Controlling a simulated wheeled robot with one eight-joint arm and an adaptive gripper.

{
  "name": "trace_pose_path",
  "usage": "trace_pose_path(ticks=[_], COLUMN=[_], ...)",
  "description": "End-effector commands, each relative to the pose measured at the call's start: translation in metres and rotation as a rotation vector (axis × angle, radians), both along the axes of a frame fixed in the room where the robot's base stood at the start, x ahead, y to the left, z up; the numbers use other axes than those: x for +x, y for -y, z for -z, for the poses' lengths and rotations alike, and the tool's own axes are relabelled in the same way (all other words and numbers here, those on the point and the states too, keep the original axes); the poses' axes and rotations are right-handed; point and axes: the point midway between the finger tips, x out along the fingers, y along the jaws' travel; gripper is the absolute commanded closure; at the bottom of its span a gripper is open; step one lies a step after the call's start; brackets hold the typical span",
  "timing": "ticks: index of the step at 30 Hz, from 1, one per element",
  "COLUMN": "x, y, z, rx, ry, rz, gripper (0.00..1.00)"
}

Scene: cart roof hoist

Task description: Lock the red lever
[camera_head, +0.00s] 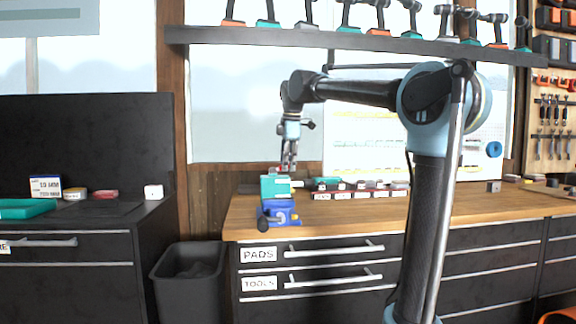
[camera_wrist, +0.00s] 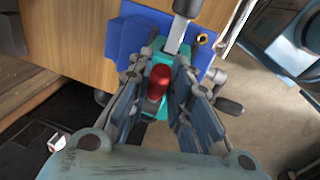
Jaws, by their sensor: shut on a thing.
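The red lever (camera_wrist: 159,80) shows in the wrist view as a short, rounded red piece between my gripper's fingers. My gripper (camera_wrist: 164,72) is shut on it, with one finger on each side. In the head view my gripper (camera_head: 287,168) points down over a teal block (camera_head: 274,187), which sits on a blue base (camera_head: 279,214) with a dark handle at the workbench's left front. The teal block also shows below the lever in the wrist view, partly hidden by the fingers. The lever's lower end and its lock position cannot be made out.
The wooden workbench (camera_head: 340,217) has labelled drawers below. Small boxes (camera_head: 360,192) stand behind the blue base to the right. A dark bin (camera_head: 190,285) stands on the floor to the left, beside a black cabinet (camera_head: 75,275). A shelf of power tools (camera_head: 350,40) hangs above.

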Motion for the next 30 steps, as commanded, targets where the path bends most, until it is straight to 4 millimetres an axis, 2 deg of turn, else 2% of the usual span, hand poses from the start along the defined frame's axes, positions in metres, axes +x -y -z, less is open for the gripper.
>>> trace_pose_path(ticks=[9,20,21,24,30], x=[0.0021,0.0023,0.0023,0.0022,0.0017], y=[0.0050,0.0047,0.0047,0.0047,0.0046], z=[0.0088,0.0094,0.0094,0.0094,0.0094], rx=[0.151,0.170,0.170,0.169,0.169], ry=[-0.031,-0.035,-0.035,-0.034,-0.035], rz=[0.004,0.002,0.002,0.001,0.001], gripper=[1.00,1.00,0.79,0.60,0.60])
